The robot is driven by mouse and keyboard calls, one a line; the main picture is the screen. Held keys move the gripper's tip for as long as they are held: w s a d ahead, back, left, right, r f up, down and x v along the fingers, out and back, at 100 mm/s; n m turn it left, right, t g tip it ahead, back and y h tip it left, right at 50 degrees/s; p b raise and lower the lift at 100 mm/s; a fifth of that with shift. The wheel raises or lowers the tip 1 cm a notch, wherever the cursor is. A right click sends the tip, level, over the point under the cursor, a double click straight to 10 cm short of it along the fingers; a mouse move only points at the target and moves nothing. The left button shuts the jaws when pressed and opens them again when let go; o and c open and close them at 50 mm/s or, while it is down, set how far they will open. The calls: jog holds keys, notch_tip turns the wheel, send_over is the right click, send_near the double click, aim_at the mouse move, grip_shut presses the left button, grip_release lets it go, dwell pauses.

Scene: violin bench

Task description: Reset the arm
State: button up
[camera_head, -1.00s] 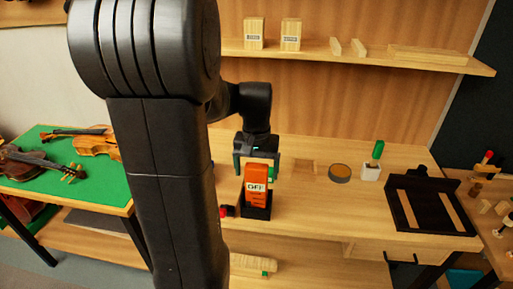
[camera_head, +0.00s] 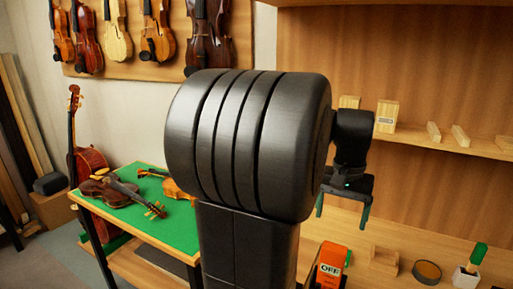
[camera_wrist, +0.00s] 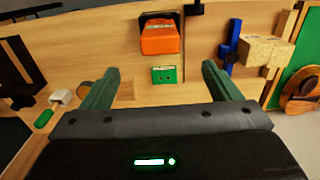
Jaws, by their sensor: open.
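My gripper (camera_head: 343,214) is raised above the workbench (camera_head: 360,278), in front of the wooden back panel. Its two green fingers are spread apart with nothing between them; the wrist view shows this too, with the fingers (camera_wrist: 157,88) apart. My arm's large black joint fills the middle of the head view and hides part of the bench. An orange block marked OFF (camera_head: 331,265) stands on the bench below the gripper. It also shows at the top of the wrist view (camera_wrist: 160,38).
A shelf (camera_head: 440,142) with wooden blocks runs behind the gripper. A round dark tin (camera_head: 427,271) and a white holder with a green handle (camera_head: 466,277) stand on the bench at right. A green-topped table (camera_head: 150,214) with violins is at left. Violins hang on the wall.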

aim_at(335, 247)
notch_tip(335, 247, down, 13)
jog(key=shift+w+f+p, duration=0.1)
jog(key=shift+p, duration=0.4)
jog(key=shift+r, duration=0.2)
jog(key=shift+f+b, duration=0.45)
jog(key=shift+b, duration=0.05)
notch_tip(335, 247, up, 13)
notch_tip(335, 247, down, 13)
jog(key=shift+f+p, duration=0.1)
jog(key=shift+p, duration=0.25)
notch_tip(335, 247, up, 5)
jog(key=p, duration=0.3)
jog(key=shift+f, duration=0.15)
notch_tip(335, 247, up, 5)
jog(key=p, duration=0.3)
jog(key=shift+r, duration=0.2)
